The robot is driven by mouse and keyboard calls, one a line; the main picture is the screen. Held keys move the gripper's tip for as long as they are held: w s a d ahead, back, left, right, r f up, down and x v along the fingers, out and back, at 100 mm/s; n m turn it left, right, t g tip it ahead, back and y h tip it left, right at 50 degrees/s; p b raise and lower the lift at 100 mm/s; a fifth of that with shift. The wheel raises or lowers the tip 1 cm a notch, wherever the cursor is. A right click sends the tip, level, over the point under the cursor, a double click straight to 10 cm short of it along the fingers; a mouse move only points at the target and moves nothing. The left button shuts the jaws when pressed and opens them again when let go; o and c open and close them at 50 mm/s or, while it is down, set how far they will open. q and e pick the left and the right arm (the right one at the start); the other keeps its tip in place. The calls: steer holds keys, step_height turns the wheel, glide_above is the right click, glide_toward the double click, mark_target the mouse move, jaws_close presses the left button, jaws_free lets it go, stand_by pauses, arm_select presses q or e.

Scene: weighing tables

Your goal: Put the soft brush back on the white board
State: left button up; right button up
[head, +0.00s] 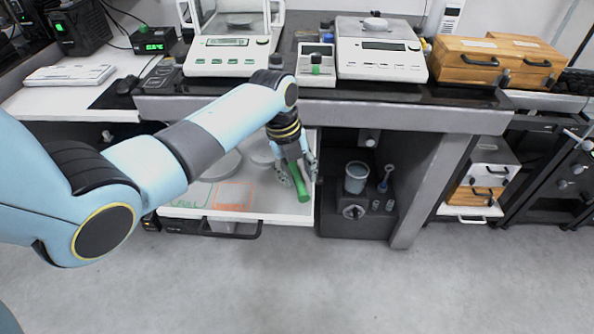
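The soft brush (299,183), seen as a green handle, is at the right end of the white board (274,205), a low pull-out surface under the bench. My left gripper (299,181) reaches down over it. Its two fingers are spread on either side of the handle, with a gap visible on the right side. The brush's upper end is hidden by the gripper. I cannot tell whether the brush fully rests on the board. My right gripper is not seen.
The board carries green and orange outlined areas (234,195) and round pale dishes (222,166), partly behind my arm. Balances (380,55) stand on the bench above. A dark block with a grey cup (356,177) is right of the board. The front floor is clear.

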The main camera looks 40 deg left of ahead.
arm_select(q)
steer(key=shift+r, duration=0.15)
step_height(320, 180, up, 13)
steer(key=s+a+p, duration=0.1)
steer(key=p, duration=0.1)
steer(key=shift+s+a, duration=0.25)
steer(key=shift+s, duration=0.15)
